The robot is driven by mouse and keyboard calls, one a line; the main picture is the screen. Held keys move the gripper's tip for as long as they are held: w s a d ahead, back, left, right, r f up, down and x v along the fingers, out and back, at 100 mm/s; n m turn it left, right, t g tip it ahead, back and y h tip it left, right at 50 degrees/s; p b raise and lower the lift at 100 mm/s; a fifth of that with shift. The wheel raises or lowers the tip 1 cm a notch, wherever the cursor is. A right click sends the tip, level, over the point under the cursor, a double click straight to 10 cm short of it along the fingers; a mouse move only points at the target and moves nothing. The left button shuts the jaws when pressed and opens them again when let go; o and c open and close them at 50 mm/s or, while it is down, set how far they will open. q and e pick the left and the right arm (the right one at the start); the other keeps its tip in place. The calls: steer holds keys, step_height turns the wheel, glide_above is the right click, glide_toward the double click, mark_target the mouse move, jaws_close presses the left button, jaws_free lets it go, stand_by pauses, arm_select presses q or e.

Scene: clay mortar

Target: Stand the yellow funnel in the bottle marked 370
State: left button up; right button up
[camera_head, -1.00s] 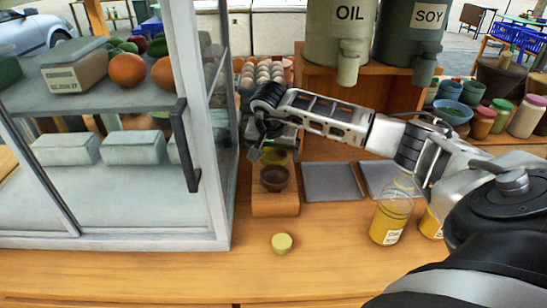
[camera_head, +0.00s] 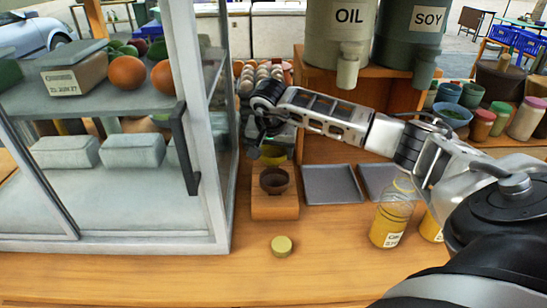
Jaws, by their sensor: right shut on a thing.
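My right gripper (camera_head: 266,143) is over the back of a small wooden stand (camera_head: 275,208), its jaws shut on the yellow funnel (camera_head: 276,156). The funnel sits just behind a brown bowl-shaped piece (camera_head: 274,181) on the stand, and the wrist partly hides it. One bottle with yellow liquid (camera_head: 390,218) stands at the right on the counter, with a white label too small to read. A second such bottle (camera_head: 431,226) is mostly hidden behind my right arm. I cannot tell which is marked 370. My left gripper is out of view.
A glass-fronted cabinet (camera_head: 210,200) stands at the left. A round yellow lid (camera_head: 281,246) lies on the counter in front of the stand. OIL (camera_head: 349,25) and SOY dispensers stand above. The front counter is mostly clear.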

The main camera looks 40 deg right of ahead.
step_height(320, 180, up, 8)
steer(key=shift+r, duration=0.25)
steer(key=shift+r+p, duration=2.1)
steer(key=shift+r, duration=0.2)
